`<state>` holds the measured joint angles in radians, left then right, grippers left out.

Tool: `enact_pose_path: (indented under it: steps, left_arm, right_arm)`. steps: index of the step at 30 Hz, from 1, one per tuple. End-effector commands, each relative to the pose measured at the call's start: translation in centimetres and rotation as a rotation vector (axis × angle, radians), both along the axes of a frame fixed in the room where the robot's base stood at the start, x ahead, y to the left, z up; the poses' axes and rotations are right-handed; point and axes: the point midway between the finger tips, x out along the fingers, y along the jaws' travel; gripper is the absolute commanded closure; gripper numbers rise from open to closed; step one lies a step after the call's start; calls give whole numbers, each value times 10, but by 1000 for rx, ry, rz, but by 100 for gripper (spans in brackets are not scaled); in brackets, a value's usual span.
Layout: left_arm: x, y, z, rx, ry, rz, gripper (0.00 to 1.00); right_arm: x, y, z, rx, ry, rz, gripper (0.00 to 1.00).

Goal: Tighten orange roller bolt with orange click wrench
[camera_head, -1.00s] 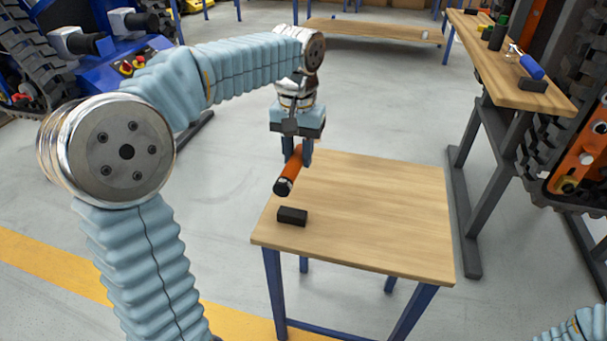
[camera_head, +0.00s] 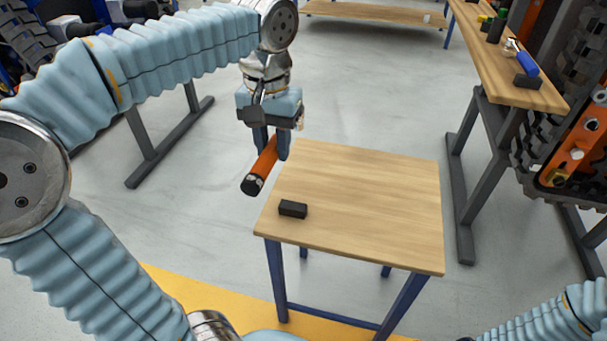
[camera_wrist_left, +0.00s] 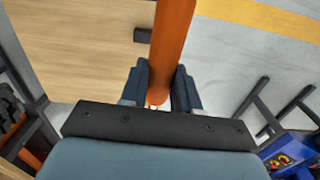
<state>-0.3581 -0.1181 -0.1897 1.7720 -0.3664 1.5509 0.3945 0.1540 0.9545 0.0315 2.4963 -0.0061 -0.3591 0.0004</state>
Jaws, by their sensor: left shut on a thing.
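My left gripper (camera_head: 272,143) is shut on the orange click wrench (camera_head: 264,162), an orange tool with a black end. It holds the wrench tilted in the air, just off the left edge of the small wooden table. In the left wrist view the orange wrench (camera_wrist_left: 172,45) runs up between the fingers of my left gripper (camera_wrist_left: 160,85). The orange tracked carrier (camera_head: 580,148) is at the right edge with several bolts; a yellowish roller bolt (camera_head: 558,179) shows low on it. I cannot tell whether that is the orange roller bolt. My right arm shows at bottom right; its gripper is not in view.
The small wooden table (camera_head: 360,200) holds only a black block (camera_head: 293,209). A long bench (camera_head: 490,60) at the right holds a blue-handled tool (camera_head: 526,64), a black block (camera_head: 527,81) and bottles. Another bench (camera_head: 370,12) stands behind. Open floor lies between.

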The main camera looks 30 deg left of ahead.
Motion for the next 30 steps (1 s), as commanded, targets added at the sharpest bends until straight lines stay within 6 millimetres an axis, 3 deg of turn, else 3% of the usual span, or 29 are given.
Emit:
enact_pose_path:
  steps: [9,15,30]
  left_arm:
    - [-73,1,-1,-1,-4,1,100]
    - [-107,0,0,-1,-2,0,100]
    - [-113,0,1,0,-1,0,100]
  right_arm:
    - [0,0,-15,0,0,0,35]
    - [0,0,-18,0,0,0,35]
    - [0,0,-18,0,0,0,35]
